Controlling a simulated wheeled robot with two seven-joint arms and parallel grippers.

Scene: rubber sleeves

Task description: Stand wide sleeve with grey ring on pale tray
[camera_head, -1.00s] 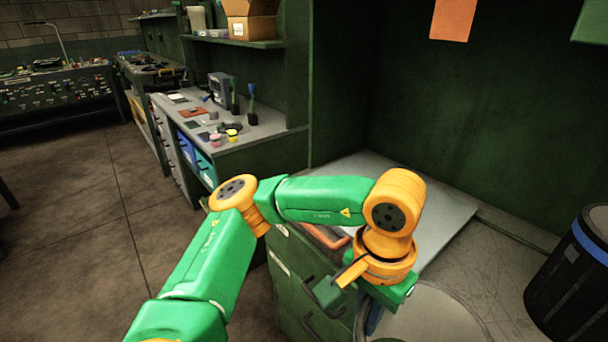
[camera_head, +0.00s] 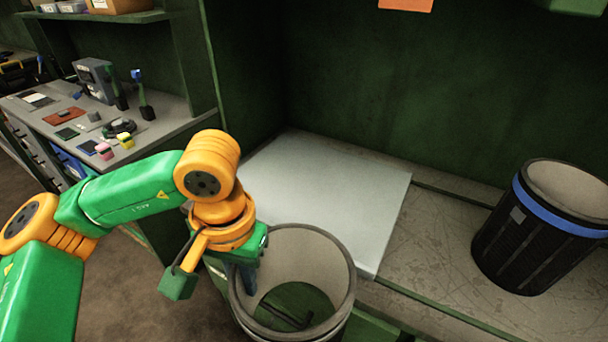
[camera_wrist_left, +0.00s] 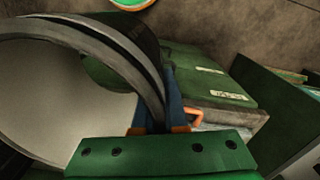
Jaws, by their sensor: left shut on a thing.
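My left gripper (camera_head: 246,274) is shut on the wall of a wide, open sleeve (camera_head: 325,253) with a dark grey rim and pale inside. The sleeve is held roughly upright in front of the bench edge, and green shows through its open bottom. It also shows in the left wrist view (camera_wrist_left: 50,95), filling the left side between the fingers (camera_wrist_left: 165,105). Its outside is mostly hidden in the head view, so I cannot make out its ring. The pale tray (camera_head: 325,190) lies flat and empty on the bench behind the sleeve. My right gripper is out of view.
A black sleeve with a blue ring (camera_head: 540,235) stands on the bench right of the tray, with bare bench between. A dark green wall (camera_head: 400,90) rises behind. A side bench (camera_head: 100,125) with small items is at the left.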

